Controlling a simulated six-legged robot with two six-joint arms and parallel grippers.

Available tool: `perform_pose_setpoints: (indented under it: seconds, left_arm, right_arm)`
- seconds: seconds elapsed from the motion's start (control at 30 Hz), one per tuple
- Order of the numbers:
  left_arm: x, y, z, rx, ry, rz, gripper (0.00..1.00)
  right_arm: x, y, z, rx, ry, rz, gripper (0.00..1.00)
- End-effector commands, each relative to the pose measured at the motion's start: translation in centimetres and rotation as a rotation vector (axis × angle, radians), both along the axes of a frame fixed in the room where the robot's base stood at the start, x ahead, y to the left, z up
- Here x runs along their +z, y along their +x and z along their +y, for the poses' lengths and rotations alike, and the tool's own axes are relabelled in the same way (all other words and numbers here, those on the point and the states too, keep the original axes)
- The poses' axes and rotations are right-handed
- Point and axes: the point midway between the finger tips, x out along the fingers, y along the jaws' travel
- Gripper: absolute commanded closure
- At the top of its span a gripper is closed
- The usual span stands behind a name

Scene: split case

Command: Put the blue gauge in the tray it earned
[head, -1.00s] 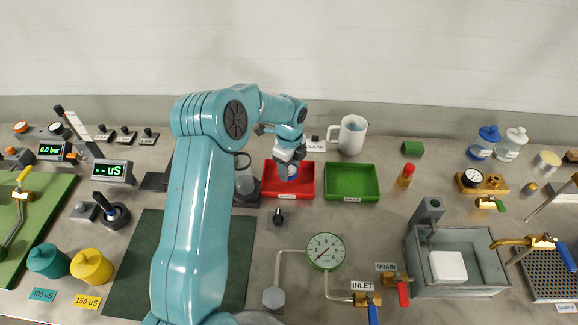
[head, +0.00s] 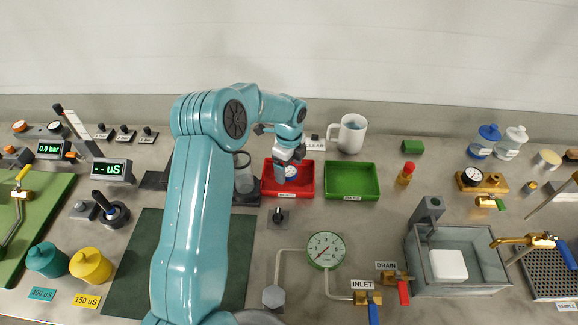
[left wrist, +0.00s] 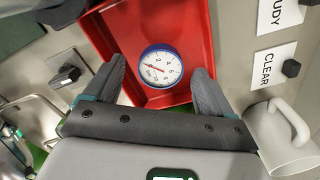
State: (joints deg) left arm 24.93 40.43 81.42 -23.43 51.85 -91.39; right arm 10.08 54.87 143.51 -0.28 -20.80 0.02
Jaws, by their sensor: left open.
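The blue gauge (left wrist: 161,67), with a blue rim and a white dial, lies face up on the floor of the red tray (left wrist: 188,22). In the head view the gauge (head: 290,176) shows partly below my gripper, inside the red tray (head: 304,189). My left gripper (head: 287,163) is above the tray. In the left wrist view its two fingers (left wrist: 159,72) are spread, one on each side of the gauge, with visible gaps. The green tray (head: 351,183) stands to the right of the red one and is empty. My right gripper is not in view.
A white mug (head: 351,134) stands behind the trays, near a CLEAR label (left wrist: 267,69). A black knob (head: 278,216) is in front of the red tray. A large dial gauge (head: 325,250) with pipes and valves stands nearer. A glass cylinder (head: 243,176) is left of the trays.

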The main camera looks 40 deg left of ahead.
Motion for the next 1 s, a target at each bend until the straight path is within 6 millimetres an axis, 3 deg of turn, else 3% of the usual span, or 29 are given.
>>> perform_pose_setpoints:
  seconds: [0.3,0.4,0.7,1.0]
  left_arm:
    - [8.8,0.0,0.0,0.0,0.001,-0.003,0.16]
    - [11.0,0.0,0.0,0.0,0.001,-0.004,0.16]
    - [15.2,0.0,0.0,0.0,0.001,-0.003,0.16]
    - [15.8,0.0,0.0,0.0,-0.001,-0.002,0.16]
  right_arm:
    - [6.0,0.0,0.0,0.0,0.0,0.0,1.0]
    - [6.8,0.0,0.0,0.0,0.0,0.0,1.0]
    - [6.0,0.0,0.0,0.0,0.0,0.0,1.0]
    - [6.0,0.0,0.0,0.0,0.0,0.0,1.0]
